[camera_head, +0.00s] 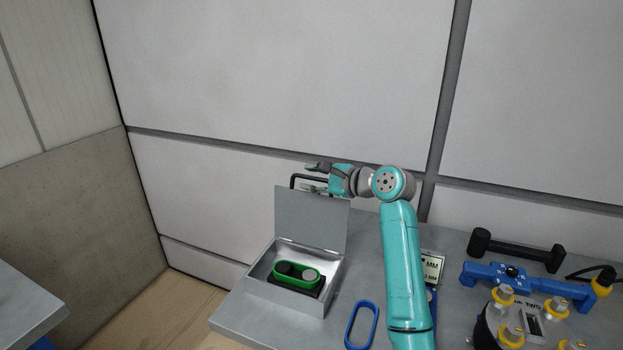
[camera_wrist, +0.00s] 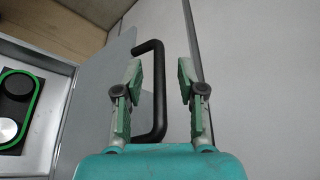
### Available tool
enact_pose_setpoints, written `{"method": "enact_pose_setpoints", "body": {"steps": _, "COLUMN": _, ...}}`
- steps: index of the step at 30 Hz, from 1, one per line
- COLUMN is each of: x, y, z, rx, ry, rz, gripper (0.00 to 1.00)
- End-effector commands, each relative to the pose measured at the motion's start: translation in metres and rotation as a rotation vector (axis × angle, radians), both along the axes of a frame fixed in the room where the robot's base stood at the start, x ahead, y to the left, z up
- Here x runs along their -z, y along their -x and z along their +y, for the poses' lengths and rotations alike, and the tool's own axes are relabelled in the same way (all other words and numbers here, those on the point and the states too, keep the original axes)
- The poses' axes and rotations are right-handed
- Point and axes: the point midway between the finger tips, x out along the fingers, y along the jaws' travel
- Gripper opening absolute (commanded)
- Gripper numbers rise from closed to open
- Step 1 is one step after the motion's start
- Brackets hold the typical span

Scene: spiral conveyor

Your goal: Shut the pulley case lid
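The pulley case (camera_head: 333,294) is a grey metal box on the table, with its lid (camera_head: 311,222) standing upright at the back. A black handle (camera_head: 294,181) is on the lid's top edge. Inside the case is a green belt (camera_head: 282,279) around two pulleys on a dark block. My gripper (camera_head: 311,177) is behind the lid's top edge, near the handle. In the wrist view, my gripper (camera_wrist: 160,75) has its fingers apart, with the handle (camera_wrist: 159,95) showing between them. The lid (camera_wrist: 96,100) and part of the case (camera_wrist: 50,62) also show there. I cannot tell whether a finger touches the handle.
A blue ring-shaped belt (camera_head: 348,331) lies on the table (camera_head: 240,312) right of the case. A blue fixture (camera_head: 482,273), a black bar tool (camera_head: 515,249) and yellow-topped parts (camera_head: 511,336) stand at the right. A grey wall (camera_head: 270,70) is close behind the lid.

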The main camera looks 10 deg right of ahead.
Motion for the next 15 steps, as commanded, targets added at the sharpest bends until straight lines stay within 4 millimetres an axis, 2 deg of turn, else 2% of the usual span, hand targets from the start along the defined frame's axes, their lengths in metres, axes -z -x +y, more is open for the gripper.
{"method": "enact_pose_setpoints", "body": {"steps": 9, "x": 0.0007, "y": -0.0018, "z": 0.0016, "rx": 0.0, "ry": 0.0, "rz": 0.0, "gripper": 0.39}}
{"method": "enact_pose_setpoints", "body": {"steps": 14, "x": 0.0008, "y": -0.0017, "z": 0.0016, "rx": -0.001, "ry": 0.0, "rz": 0.001, "gripper": 0.0}}
{"method": "enact_pose_setpoints", "body": {"steps": 15, "x": 0.0008, "y": -0.0017, "z": 0.0016, "rx": 0.0, "ry": 0.0, "rz": 0.0, "gripper": 0.0}}
